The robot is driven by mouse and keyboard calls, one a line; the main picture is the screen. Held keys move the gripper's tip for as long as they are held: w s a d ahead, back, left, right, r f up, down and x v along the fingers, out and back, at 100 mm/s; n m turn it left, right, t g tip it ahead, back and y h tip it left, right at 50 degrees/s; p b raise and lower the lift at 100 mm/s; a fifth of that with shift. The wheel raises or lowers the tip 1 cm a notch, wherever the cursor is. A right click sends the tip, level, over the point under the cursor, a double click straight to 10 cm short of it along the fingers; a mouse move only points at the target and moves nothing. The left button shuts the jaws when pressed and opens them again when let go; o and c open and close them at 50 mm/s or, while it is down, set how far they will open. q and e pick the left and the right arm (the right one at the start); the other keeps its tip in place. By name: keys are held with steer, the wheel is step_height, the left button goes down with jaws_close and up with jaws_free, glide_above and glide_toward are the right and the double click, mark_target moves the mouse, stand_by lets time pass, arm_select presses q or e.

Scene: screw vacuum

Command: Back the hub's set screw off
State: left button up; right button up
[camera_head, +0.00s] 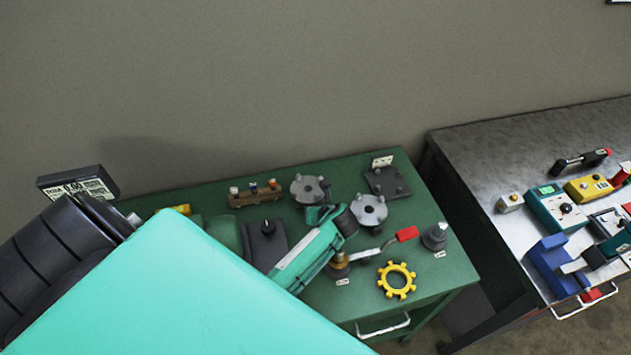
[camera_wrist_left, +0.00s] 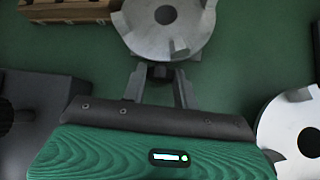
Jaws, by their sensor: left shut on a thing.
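A grey metal hub with raised jaws and a central bore (camera_head: 307,187) lies on the green bench top. It also fills the top of the left wrist view (camera_wrist_left: 165,22). My left gripper (camera_head: 327,190) is at the hub's near right edge in the head view. In the left wrist view its two fingers (camera_wrist_left: 160,75) are shut on a small dark piece at the hub's near rim. I cannot tell whether this piece is the set screw. A second grey hub (camera_head: 369,210) lies to the right and shows at the wrist view's right edge (camera_wrist_left: 295,135). My right gripper is not in view.
A wooden rack (camera_head: 255,195), a dark knobbed box (camera_head: 266,243), a dark plate (camera_head: 387,182), a yellow toothed ring (camera_head: 397,280) and a red-handled tool (camera_head: 405,235) crowd the bench. A grey metal table (camera_head: 490,155) with several devices stands right, across a gap.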

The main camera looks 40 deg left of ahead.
arm_select(q)
steer(key=p, duration=0.2)
steer(key=n+t+h+p, duration=0.1)
steer(key=p, duration=0.1)
steer(key=shift+s+a+r+t+h, duration=0.2)
steer(key=shift+r+t+h, duration=0.1)
steer(key=shift+f+t+p, duration=0.1)
steer(key=shift+t+p, duration=0.2)
steer(key=shift+p, duration=0.1)
steer(key=shift+f+n+t+h, duration=0.2)
steer(key=shift+n+t+h, duration=0.4)
steer(key=o, duration=0.7)
steer(key=b+v, duration=0.2)
steer(key=v, duration=1.2)
steer(key=shift+w, duration=0.1)
